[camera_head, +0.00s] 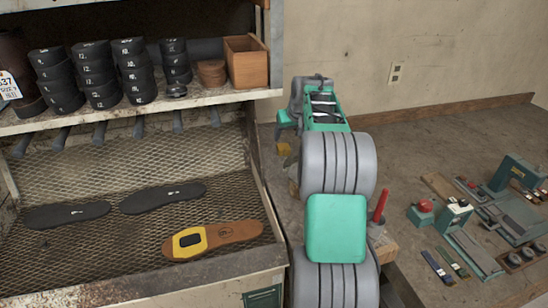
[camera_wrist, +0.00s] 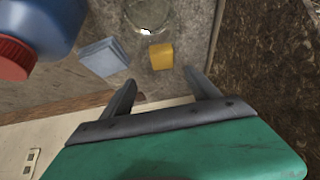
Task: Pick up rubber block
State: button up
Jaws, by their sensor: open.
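A small yellow block (camera_wrist: 161,56), which looks like the rubber block, lies on the grey bench top in the wrist view. It also shows in the head view (camera_head: 284,149), just below my gripper in the picture and left of my arm. My gripper (camera_wrist: 160,77) is open with nothing between its fingers. In the wrist view the block appears just past the fingertips, roughly in line with the gap and apart from both fingers. The height between the fingertips and the block is hard to tell.
Near the block are a folded blue-grey cloth or pad (camera_wrist: 103,57), a clear glass jar (camera_wrist: 149,12) and a blue container with a red cap (camera_wrist: 40,28). A metal rack (camera_head: 150,190) with soles stands left. Tools and a red-handled item (camera_head: 380,206) are right.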

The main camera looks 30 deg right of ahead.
aim_at(284, 147)
jog(key=x, duration=0.2)
jog(key=p+x, duration=0.1)
jog(key=x, duration=0.2)
jog(key=p+x, duration=0.1)
jog(key=x, duration=0.2)
jog(key=shift+s+a+f, duration=0.2)
jog(key=shift+a+f, duration=0.15)
jog(key=shift+a, duration=0.05)
jog(key=shift+c, duration=0.5)
jog(key=c, duration=1.4)
